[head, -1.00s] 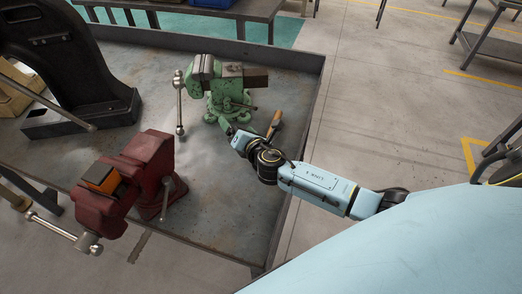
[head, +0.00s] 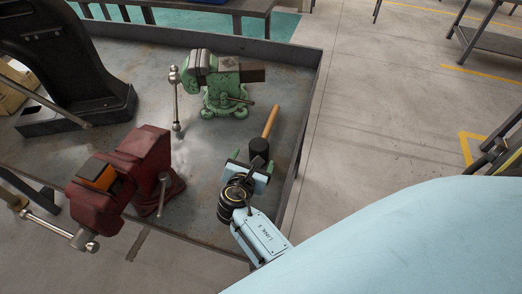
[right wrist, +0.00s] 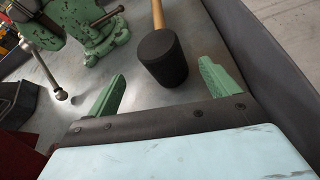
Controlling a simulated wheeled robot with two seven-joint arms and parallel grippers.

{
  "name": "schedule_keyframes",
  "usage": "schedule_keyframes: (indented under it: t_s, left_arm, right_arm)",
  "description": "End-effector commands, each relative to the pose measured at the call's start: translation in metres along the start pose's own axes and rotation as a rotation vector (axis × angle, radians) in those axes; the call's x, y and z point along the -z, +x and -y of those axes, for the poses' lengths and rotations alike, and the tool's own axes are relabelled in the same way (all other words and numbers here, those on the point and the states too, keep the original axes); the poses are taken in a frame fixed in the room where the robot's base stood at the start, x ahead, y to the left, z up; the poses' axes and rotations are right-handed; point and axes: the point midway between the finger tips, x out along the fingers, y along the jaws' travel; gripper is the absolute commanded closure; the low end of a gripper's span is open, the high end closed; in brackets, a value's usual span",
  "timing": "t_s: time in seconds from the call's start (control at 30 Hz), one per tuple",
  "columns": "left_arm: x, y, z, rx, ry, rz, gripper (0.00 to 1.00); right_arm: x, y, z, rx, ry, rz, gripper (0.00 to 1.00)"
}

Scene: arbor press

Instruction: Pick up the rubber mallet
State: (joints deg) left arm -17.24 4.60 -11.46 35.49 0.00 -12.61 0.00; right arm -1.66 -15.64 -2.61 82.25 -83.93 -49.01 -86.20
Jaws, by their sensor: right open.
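The rubber mallet has a black head (head: 259,147) and a light wooden handle (head: 270,121). It lies on the grey metal bench top, its handle pointing away towards the back. My right gripper (head: 249,164) is just in front of the mallet head. In the right wrist view the black head (right wrist: 162,57) shows ahead of and between the two green fingers of my right gripper (right wrist: 160,85). The fingers are open and apart from the mallet, with nothing between their tips that I can see held. My left gripper is not in view.
A green vise (head: 223,85) stands behind and left of the mallet. A red vise (head: 125,180) with an orange block (head: 97,177) is at the left front. A black press frame (head: 65,75) stands at the back left. The bench's raised rim (head: 305,125) runs close along the right.

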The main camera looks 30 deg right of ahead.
Motion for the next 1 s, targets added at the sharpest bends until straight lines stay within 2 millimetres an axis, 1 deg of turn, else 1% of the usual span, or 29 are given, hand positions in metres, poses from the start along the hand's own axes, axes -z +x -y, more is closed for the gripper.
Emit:
schedule_keyframes:
  t_s: [0.03,0.1,0.37,0.5,0.63,0.77,1.0]
  left_arm:
    - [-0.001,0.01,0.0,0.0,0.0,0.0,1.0]
    - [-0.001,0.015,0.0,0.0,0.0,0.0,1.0]
    - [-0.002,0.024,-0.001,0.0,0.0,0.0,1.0]
    - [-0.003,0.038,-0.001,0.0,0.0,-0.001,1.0]
    - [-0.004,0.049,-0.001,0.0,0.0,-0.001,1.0]
    - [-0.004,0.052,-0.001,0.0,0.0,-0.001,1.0]
    - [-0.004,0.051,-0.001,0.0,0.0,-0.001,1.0]
  right_arm:
    - [0.003,0.012,0.0,0.0,0.002,0.002,0.13]
    - [0.003,0.021,0.0,-0.002,0.001,0.001,0.13]
    - [0.001,0.04,0.0,-0.002,0.002,0.001,0.13]
    - [0.001,0.06,0.003,-0.002,0.004,0.002,0.13]
    - [0.001,0.076,0.004,-0.003,0.002,0.0,0.13]
    - [-0.001,0.084,0.004,-0.002,0.002,-0.001,0.13]
    - [-0.002,0.084,0.003,-0.003,0.001,-0.001,0.13]
